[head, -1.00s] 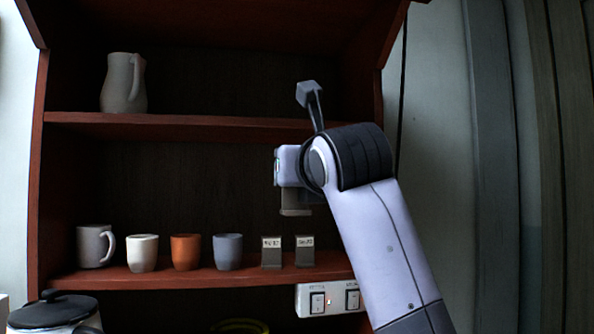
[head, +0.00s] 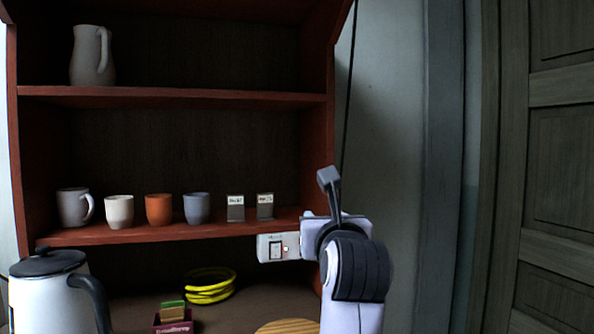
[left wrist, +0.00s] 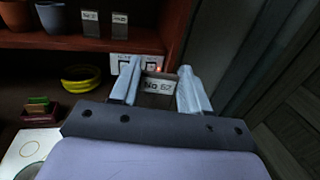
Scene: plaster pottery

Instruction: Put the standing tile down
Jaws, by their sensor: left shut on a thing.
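My left gripper (left wrist: 160,66) is shut on a small tile (left wrist: 158,84) marked "No 52", between its two fingers in the left wrist view. Two similar labelled tiles, a left one (head: 235,208) and a right one (head: 265,206), stand upright on the lower shelf (head: 160,234). They also show at the top of the left wrist view. My right gripper is not in view.
A grey mug (head: 74,207), white cup (head: 119,211), orange cup (head: 159,209) and blue-grey cup (head: 196,208) line the shelf. Below are a switch plate (head: 266,248), yellow coil (head: 209,286), sponge box (head: 173,321), kettle (head: 50,295) and round wooden board (head: 287,327).

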